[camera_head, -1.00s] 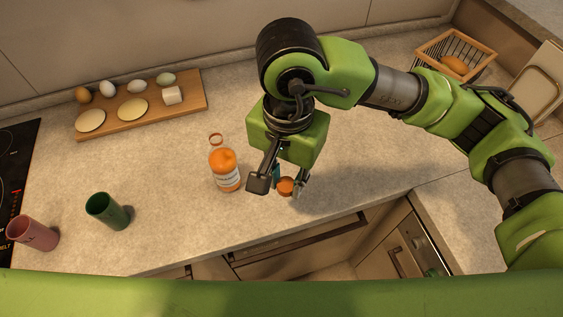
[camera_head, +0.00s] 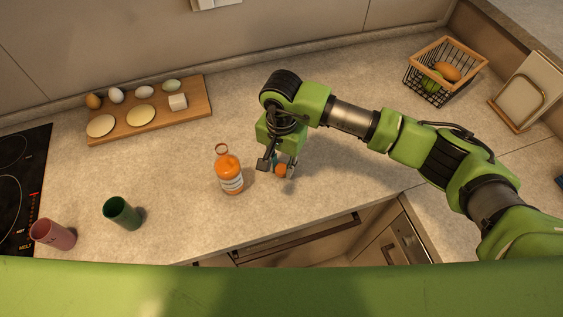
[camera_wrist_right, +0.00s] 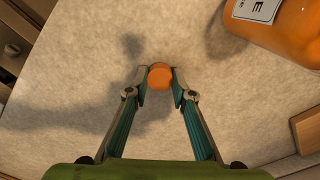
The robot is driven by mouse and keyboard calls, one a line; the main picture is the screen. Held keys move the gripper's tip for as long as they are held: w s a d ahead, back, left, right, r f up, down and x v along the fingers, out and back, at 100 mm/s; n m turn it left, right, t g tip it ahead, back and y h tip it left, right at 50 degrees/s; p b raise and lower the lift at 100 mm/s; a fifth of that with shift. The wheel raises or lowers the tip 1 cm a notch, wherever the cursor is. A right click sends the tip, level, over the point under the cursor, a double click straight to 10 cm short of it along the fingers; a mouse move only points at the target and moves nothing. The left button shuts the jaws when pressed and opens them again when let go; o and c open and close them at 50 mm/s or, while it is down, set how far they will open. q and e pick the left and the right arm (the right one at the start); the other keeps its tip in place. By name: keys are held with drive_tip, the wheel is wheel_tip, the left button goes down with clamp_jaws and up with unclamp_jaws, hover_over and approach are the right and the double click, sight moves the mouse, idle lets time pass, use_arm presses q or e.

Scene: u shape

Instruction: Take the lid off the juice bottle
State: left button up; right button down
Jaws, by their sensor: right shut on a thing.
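The juice bottle (camera_head: 229,172) stands upright on the counter, filled with orange juice, with a white label and an open neck on top. Its body also shows at the upper right of the right wrist view (camera_wrist_right: 283,25). My right gripper (camera_head: 278,168) is to the right of the bottle, apart from it. It is shut on the orange lid (camera_head: 281,170), which sits between the fingertips in the right wrist view (camera_wrist_right: 160,76). I cannot tell whether the lid touches the counter. My left gripper is not in view.
A green cup (camera_head: 122,213) and a pink cup (camera_head: 52,234) stand at the left, near the dark cooktop (camera_head: 22,180). A wooden board (camera_head: 190,112) with eggs and other food lies at the back left. A wire basket (camera_head: 446,72) stands at the back right. Counter behind the bottle is clear.

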drive_tip(key=shift+f, duration=0.2)
drive_tip(key=shift+f+b, duration=0.2)
drive_tip(key=shift+b, duration=0.15)
drive_tip(key=c, duration=1.8)
unclamp_jaws()
drive_tip(key=shift+o, duration=0.2)
drive_tip(key=shift+r, duration=0.1)
